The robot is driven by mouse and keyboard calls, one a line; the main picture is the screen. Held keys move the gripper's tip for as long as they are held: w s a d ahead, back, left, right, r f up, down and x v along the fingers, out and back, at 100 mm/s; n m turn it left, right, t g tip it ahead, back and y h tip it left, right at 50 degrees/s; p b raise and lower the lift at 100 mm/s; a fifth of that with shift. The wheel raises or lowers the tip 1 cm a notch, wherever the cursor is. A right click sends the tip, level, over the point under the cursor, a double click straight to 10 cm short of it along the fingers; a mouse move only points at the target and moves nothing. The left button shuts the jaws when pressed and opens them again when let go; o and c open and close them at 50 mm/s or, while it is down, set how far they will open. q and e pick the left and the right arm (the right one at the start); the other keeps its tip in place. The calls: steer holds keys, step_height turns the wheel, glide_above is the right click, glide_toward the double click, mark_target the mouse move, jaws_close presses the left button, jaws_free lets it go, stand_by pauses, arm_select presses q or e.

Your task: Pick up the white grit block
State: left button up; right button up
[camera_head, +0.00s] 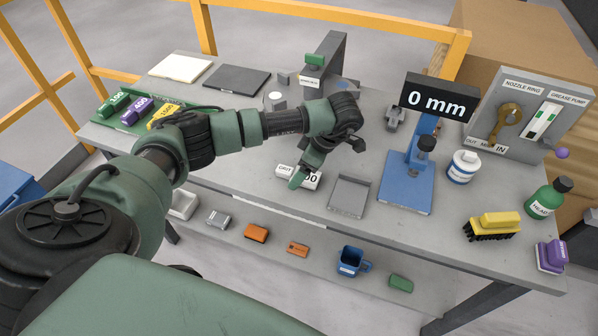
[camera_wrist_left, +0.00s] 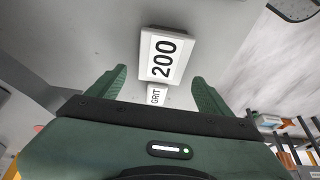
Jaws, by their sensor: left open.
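The white grit block (camera_head: 285,170) lies on the grey slab near its front edge, partly hidden by my left gripper in the head view. In the left wrist view the block (camera_wrist_left: 163,57) shows its "200" label on top and "GRIT" on the side nearer the gripper. My left gripper (camera_head: 297,181) is open and points down at the block. In the wrist view its green fingers (camera_wrist_left: 159,76) are spread, one toward each side of the block, with nothing visibly held. My right gripper is not in view.
A grey tray (camera_head: 349,194) and a blue gauge stand (camera_head: 405,188) showing "0 mm" are right of the block. A green rack (camera_head: 117,122) holds labelled blocks at left. A lower shelf (camera_head: 323,263) holds a blue mug and small items.

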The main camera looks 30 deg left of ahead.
arm_select(q)
steer(key=shift+x, duration=0.8)
jaws_close()
